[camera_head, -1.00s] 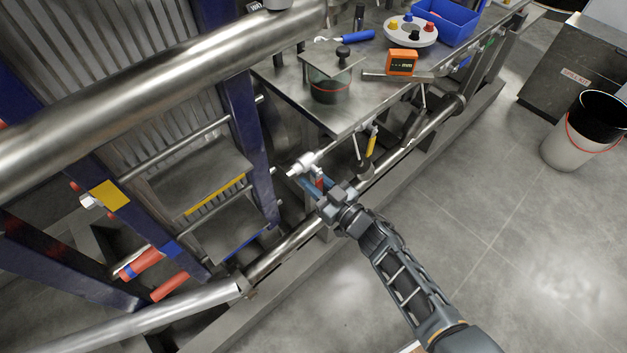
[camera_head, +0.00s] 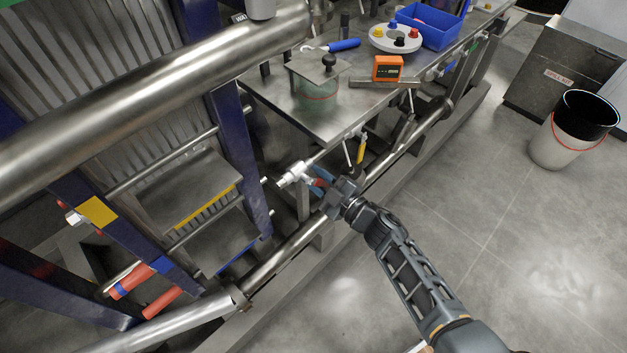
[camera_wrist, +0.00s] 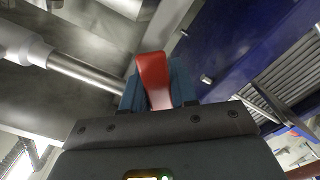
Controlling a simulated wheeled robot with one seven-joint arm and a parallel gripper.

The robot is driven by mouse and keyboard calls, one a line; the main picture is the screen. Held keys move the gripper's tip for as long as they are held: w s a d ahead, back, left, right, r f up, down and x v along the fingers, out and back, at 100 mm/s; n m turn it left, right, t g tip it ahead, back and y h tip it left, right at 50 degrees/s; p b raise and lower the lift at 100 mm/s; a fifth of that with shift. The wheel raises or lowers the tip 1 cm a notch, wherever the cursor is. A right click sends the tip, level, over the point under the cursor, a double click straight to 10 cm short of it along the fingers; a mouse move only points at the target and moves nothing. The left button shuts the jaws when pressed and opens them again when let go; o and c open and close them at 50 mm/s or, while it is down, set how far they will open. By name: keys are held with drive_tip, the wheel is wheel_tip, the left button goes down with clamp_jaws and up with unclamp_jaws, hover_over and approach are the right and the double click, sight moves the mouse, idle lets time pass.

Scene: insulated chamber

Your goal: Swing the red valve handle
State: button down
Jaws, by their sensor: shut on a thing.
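The red valve handle (camera_wrist: 154,78) stands between the two blue fingers of my gripper (camera_wrist: 158,88) in the wrist view, and the fingers are shut on it. In the head view my gripper (camera_head: 322,183) is near the middle, beside a white valve fitting (camera_head: 293,174) on a thin pipe. Only a small red part of the handle (camera_head: 318,183) shows there; the fingers hide the rest. The white fitting and its metal pipe (camera_wrist: 85,73) are at the left in the wrist view.
A steel table (camera_head: 325,125) carries a glass vessel, an orange meter (camera_head: 387,68) and a blue bin (camera_head: 432,28). A thick pipe (camera_head: 150,95) crosses the upper left. A blue frame post (camera_head: 238,140) stands left of my gripper. A bucket (camera_head: 563,145) stands at right; floor between is clear.

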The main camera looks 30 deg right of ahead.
drive_tip(key=shift+d+r+n, duration=0.15)
drive_tip(key=shift+n, duration=0.25)
drive_tip(key=c, duration=1)
unclamp_jaws()
drive_tip(key=shift+o, duration=0.2)
drive_tip(key=shift+r, duration=0.1)
